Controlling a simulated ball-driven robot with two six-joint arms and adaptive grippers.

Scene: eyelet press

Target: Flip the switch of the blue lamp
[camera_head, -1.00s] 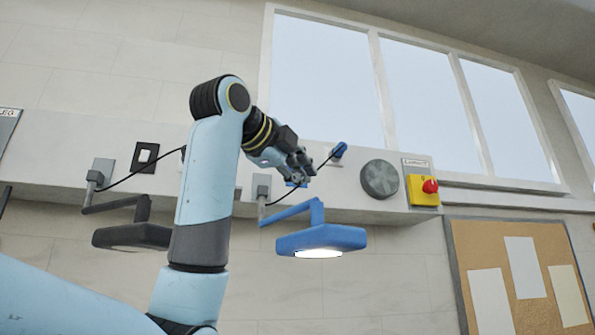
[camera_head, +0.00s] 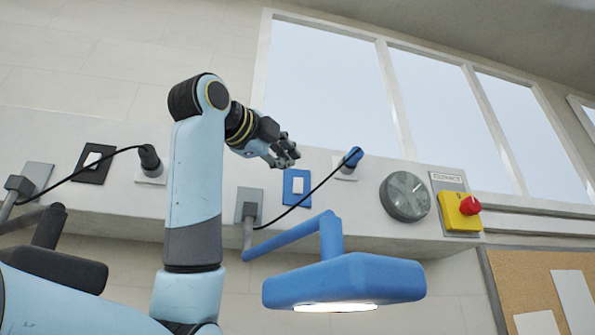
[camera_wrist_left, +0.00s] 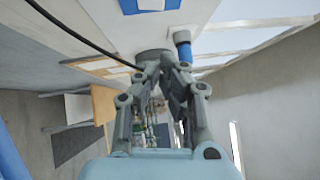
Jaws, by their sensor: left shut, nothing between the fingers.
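The blue lamp (camera_head: 345,279) hangs from a blue arm below the white wall ledge, and its underside glows. Its blue switch plate with a white rocker (camera_head: 297,187) is on the ledge face above it. The plate also shows at the top of the left wrist view (camera_wrist_left: 150,5). My left gripper (camera_head: 288,152) is shut and empty, up and slightly left of the switch plate in the head view, and appears apart from it. My right gripper is not in view.
A black switch plate (camera_head: 95,163) and a dark lamp (camera_head: 55,268) are at the left. A black cable runs from the blue plug (camera_head: 352,157) past the blue switch.

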